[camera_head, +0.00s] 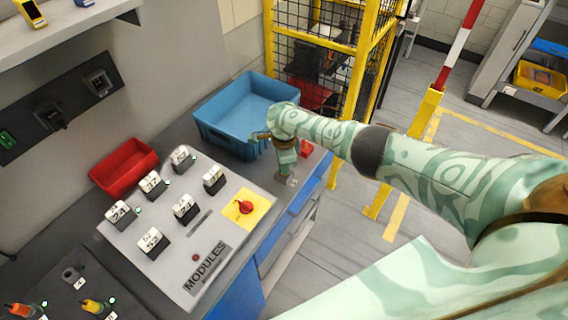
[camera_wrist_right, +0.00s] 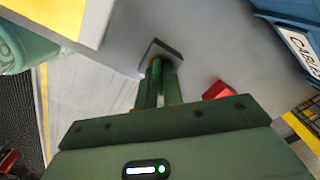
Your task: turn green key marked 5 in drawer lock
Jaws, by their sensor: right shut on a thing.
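My right gripper (camera_head: 287,176) points down at the worktop's front edge, beside the blue bin. In the right wrist view its two green fingers (camera_wrist_right: 158,82) are closed together, with their tips at a small dark grey plate (camera_wrist_right: 164,50), which looks like the lock. A grey plate (camera_head: 292,182) also shows under the gripper in the head view. The green key is mostly hidden between the fingers; its number 5 cannot be read and its turn angle cannot be told. Blue drawer fronts (camera_head: 303,196) lie below the edge. My left gripper is not in view.
A blue bin (camera_head: 222,125) stands behind the gripper, and a small red object (camera_head: 306,148) is close beside it. A grey module panel (camera_head: 150,240) with a red knob (camera_head: 245,207) lies to the left, near a red tray (camera_head: 122,168). A yellow cage (camera_head: 360,60) stands behind.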

